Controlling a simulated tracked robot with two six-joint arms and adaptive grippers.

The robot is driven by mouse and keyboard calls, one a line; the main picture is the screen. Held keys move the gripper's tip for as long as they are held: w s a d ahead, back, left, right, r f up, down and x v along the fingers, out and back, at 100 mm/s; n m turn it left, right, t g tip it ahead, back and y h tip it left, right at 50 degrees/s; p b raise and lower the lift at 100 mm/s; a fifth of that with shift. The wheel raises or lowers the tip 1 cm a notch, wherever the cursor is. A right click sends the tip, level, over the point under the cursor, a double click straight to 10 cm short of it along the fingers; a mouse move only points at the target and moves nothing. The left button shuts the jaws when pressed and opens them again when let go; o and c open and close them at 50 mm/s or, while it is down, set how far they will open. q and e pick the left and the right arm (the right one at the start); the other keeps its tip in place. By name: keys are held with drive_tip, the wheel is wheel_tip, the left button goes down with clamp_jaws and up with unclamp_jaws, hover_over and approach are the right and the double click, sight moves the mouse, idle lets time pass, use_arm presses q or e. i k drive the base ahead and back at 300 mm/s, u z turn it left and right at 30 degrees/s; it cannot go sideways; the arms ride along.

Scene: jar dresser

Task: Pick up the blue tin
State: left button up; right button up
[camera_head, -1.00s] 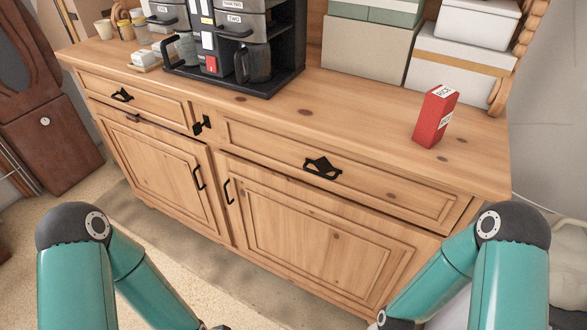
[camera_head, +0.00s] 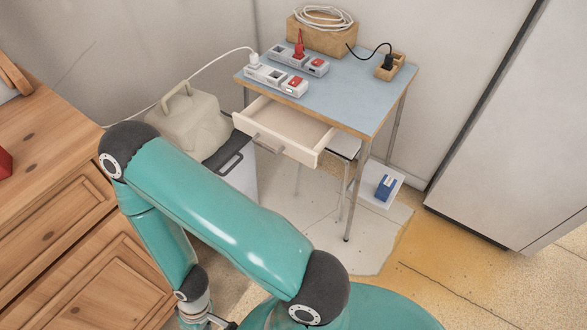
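A small blue object (camera_head: 385,187), likely the blue tin, sits low on a white tray or shelf (camera_head: 372,197) beneath the small table at the right. It is small in the picture, and its details are hard to make out.
A blue-topped table (camera_head: 350,95) with power strips and an open drawer (camera_head: 285,130) stands above the blue object. A lidded bin (camera_head: 235,165) stands left of it. The wooden dresser (camera_head: 60,200) is at the left. Open floor (camera_head: 440,265) lies in front.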

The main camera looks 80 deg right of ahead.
sight(384, 189)
drive_tip(key=u, duration=0.3)
drive_tip(key=i, duration=0.2)
drive_tip(key=z, duration=2.6)
drive_tip(key=i, duration=0.15)
drive_tip(key=z, duration=1.1)
drive_tip(key=k, duration=0.85)
drive_tip(key=z, duration=0.25)
drive_tip(key=i, duration=0.8)
drive_tip(key=u, duration=0.2)
